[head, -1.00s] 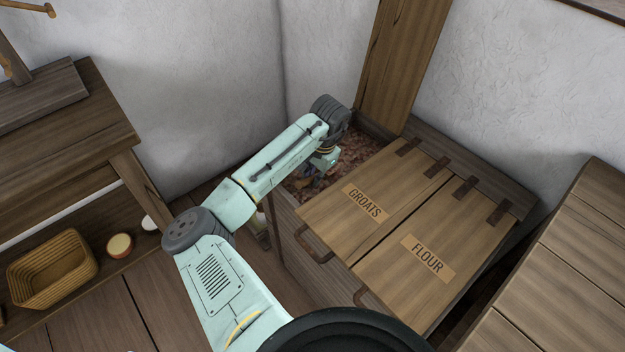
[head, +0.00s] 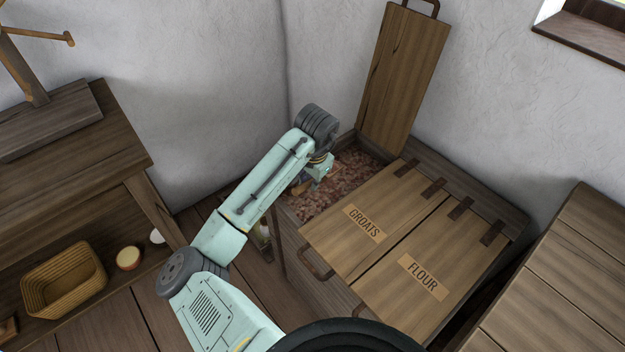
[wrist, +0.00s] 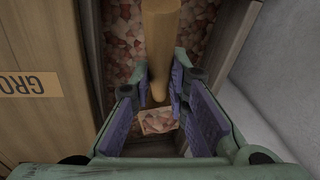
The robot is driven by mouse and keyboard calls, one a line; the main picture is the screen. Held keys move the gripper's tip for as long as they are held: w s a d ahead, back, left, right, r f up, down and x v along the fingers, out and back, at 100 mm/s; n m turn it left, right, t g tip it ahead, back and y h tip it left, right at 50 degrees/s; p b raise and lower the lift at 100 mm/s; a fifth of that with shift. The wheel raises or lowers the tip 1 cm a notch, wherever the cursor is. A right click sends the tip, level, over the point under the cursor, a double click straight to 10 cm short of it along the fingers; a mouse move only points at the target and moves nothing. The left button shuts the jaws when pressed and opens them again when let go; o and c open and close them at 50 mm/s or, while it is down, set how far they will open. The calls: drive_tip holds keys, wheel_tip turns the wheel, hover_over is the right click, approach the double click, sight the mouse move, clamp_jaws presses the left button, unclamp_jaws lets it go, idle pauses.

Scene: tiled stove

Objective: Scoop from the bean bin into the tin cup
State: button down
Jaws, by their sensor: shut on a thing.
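The bean bin (head: 345,180) is the open compartment at the back left of the chest, filled with reddish-brown beans. My gripper (head: 316,176) is over it. In the wrist view, my gripper (wrist: 165,100) is shut on a wooden handle (wrist: 162,45), taken as the scoop's, between its purple pads. Beyond the handle's rounded end is a small pale-rimmed patch with beans (wrist: 157,122); it may be the scoop's bowl, but I cannot tell. Beans also show in the wrist view behind the handle. I cannot make out the tin cup in either view.
The bin's wooden lid (head: 403,75) stands open against the wall. The groats lid (head: 372,225) and flour lid (head: 425,262) are shut. A shelf unit at left holds a basket (head: 65,290) and small round things. A pale object (head: 263,232) is partly hidden near the chest's front.

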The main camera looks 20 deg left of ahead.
drive_tip(key=shift+t, duration=0.3)
drive_tip(key=shift+a+p+v, duration=0.2)
drive_tip(key=shift+p+v, duration=0.4)
drive_tip(key=shift+v, duration=0.55)
drive_tip(key=shift+a+p+v, duration=0.25)
drive_tip(key=shift+p+v, duration=0.4)
drive_tip(key=shift+v, duration=0.45)
drive_tip(key=shift+a+p+v, duration=0.2)
drive_tip(key=shift+p+v, duration=0.4)
drive_tip(key=shift+v, duration=0.55)
drive_tip(key=shift+d+r, duration=0.1)
